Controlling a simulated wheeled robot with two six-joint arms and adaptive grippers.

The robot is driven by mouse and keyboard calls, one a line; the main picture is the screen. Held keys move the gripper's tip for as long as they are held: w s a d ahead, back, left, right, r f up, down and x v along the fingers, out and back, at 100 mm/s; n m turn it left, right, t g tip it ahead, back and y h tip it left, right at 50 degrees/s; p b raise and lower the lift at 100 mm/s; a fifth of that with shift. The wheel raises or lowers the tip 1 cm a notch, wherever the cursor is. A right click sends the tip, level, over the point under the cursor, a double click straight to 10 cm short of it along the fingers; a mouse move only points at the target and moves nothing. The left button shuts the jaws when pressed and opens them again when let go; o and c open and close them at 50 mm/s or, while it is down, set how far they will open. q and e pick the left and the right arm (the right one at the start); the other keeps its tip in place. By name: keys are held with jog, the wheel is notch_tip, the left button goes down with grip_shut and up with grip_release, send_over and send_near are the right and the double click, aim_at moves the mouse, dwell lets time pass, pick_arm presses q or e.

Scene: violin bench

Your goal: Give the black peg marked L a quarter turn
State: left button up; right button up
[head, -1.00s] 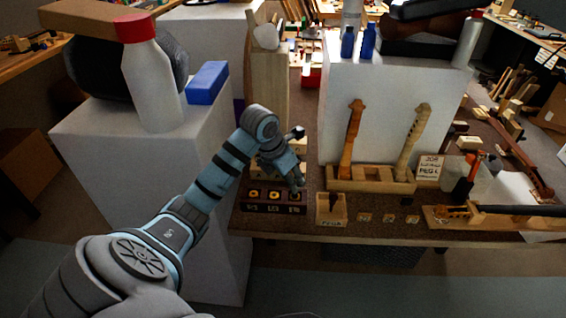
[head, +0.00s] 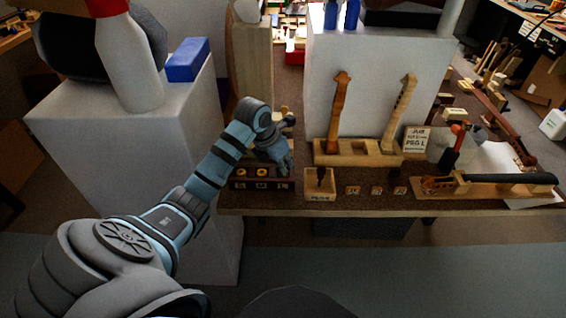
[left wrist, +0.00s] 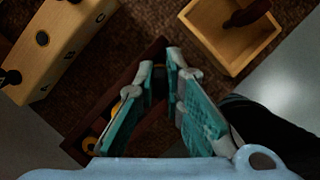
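A dark rack (head: 262,185) with S, M and L labels stands at the left end of the bench. Yellow rings show at its S and M places. My left gripper (head: 285,166) points down at the rack's right end, over the L place, and hides what is there. In the left wrist view the two teal finger pads of my left gripper (left wrist: 161,62) stand a little apart at the tips. Something dark shows between them; I cannot make out whether it is the L peg or the rack (left wrist: 92,122). My right gripper is not in view.
A small wooden box (head: 320,190) with a dark brown peg stands just right of the rack. A wooden stand (head: 357,158) holds two violin necks. A pale block with dark holes (left wrist: 55,45) lies beside the rack. A big white block (head: 140,150) stands to the left.

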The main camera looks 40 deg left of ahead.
pick_arm(q)
grip_shut()
jog(key=m+h+b, duration=0.1)
jog(key=m, duration=0.2)
jog(key=shift+a+f, duration=0.1)
jog(key=shift+f, duration=0.05)
jog(key=shift+m+h+b, duration=0.3)
jog(key=shift+m+b, duration=0.2)
jog(key=shift+m, duration=0.1)
jog(key=shift+m+g, duration=0.4)
jog(key=m+h+b, duration=0.1)
jog(key=m, duration=0.1)
jog(key=shift+m+b, duration=0.3)
jog(key=shift+b, duration=0.05)
jog(key=shift+m+g+h+b, duration=0.3)
jog(key=shift+m+g+b, duration=0.2)
jog(key=shift+m, duration=0.5)
